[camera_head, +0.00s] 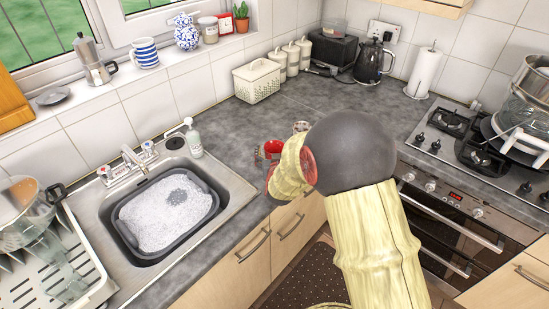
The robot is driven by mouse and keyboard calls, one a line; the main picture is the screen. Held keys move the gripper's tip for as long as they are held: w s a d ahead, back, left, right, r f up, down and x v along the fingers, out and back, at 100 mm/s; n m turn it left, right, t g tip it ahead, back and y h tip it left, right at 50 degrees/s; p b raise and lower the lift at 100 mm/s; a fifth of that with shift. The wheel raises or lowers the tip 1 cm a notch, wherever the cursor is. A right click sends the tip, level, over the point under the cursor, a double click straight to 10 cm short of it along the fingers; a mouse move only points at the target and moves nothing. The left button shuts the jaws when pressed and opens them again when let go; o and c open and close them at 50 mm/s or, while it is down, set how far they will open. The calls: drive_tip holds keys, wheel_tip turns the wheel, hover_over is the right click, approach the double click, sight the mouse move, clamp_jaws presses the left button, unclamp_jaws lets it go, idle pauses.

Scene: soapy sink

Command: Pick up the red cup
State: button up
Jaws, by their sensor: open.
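The sink (236,190) holds a grey basin (123,228) of suds. A soap bottle (194,140) stands behind it. A patterned cup (300,126) is just behind my arm. A hob (462,150) with pans lies right.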

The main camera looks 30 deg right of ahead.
drive_tip(key=shift+w+d+f, duration=0.1)
drive_tip(key=shift+w+d, duration=0.1)
drive_tip(key=shift+w, duration=0.25)
drive_tip(key=shift+c, duration=0.4)
drive_tip(key=c, duration=1.4)
